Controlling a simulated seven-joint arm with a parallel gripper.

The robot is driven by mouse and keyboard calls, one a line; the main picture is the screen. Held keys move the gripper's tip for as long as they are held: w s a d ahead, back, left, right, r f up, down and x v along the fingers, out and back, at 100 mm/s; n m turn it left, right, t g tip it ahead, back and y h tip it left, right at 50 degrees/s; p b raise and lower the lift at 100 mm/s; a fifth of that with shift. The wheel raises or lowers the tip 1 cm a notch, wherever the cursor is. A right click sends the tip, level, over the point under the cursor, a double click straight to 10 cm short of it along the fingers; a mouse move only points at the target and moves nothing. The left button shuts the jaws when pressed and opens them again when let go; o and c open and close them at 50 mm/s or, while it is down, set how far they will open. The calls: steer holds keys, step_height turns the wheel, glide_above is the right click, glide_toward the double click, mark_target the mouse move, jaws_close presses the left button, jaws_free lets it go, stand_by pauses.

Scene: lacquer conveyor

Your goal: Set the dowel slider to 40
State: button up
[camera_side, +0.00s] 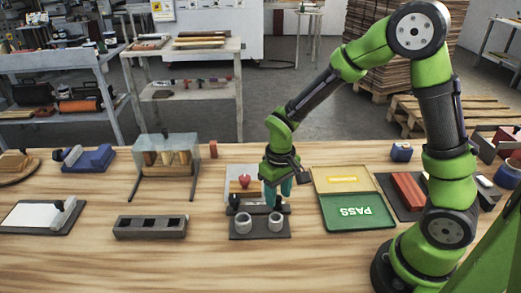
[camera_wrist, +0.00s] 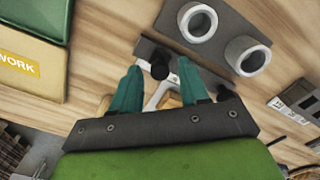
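My gripper (camera_side: 277,201) points down over the middle of the bench, its two teal fingers apart with nothing visibly held. In the wrist view my gripper (camera_wrist: 162,68) also shows spread fingers. A black knob (camera_wrist: 160,66) and a pale forked part lie beyond the fingers in that view, partly hidden. Two grey ring cups, a left one (camera_side: 244,226) and a right one (camera_side: 275,222), stand on a dark plate (camera_side: 260,236) just in front of my gripper. I cannot tell which part is the dowel slider, and no scale reading 40 is legible.
A yellow and green PASS tray (camera_side: 352,226) lies to the right. A dark slotted block (camera_side: 150,227) and a clear box (camera_side: 167,141) stand left. The front bench edge is mostly clear.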

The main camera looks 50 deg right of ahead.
mark_target(262, 208)
jaws_close()
steer(key=w+a, duration=0.3)
stand_by(0.3)
steer(key=shift+o, duration=0.6)
jaws_free()
steer(key=shift+s+d, duration=0.1)
step_height(262, 208, up, 17)
